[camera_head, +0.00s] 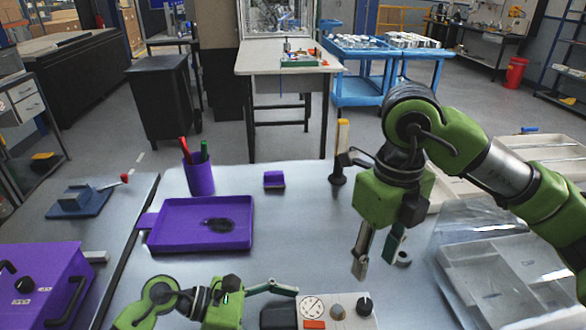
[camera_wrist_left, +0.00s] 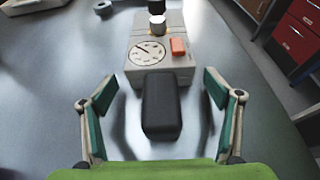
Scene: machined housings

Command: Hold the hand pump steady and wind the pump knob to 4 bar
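The hand pump (camera_head: 349,322) is a pale grey block at the bottom edge of the head view, with a round gauge, an orange button, a small metal knob and a black pump knob (camera_head: 364,305). In the left wrist view the pump (camera_wrist_left: 178,73) shows its black handle (camera_wrist_left: 161,105) towards me. My left gripper (camera_wrist_left: 160,88) is open, its fingers on either side of the handle with gaps. The gauge needle (camera_wrist_left: 147,52) is too small to read surely. My right gripper (camera_head: 374,265) is open and empty, above and behind the pump knob.
A purple tray (camera_head: 170,237) with a dark patch, a purple pen cup (camera_head: 199,178) and a small purple block (camera_head: 274,180) are on the table. A yellow-handled tool (camera_head: 341,145) stands behind my right gripper. Clear bins (camera_head: 495,265) lie right. A purple case (camera_head: 40,285) is left.

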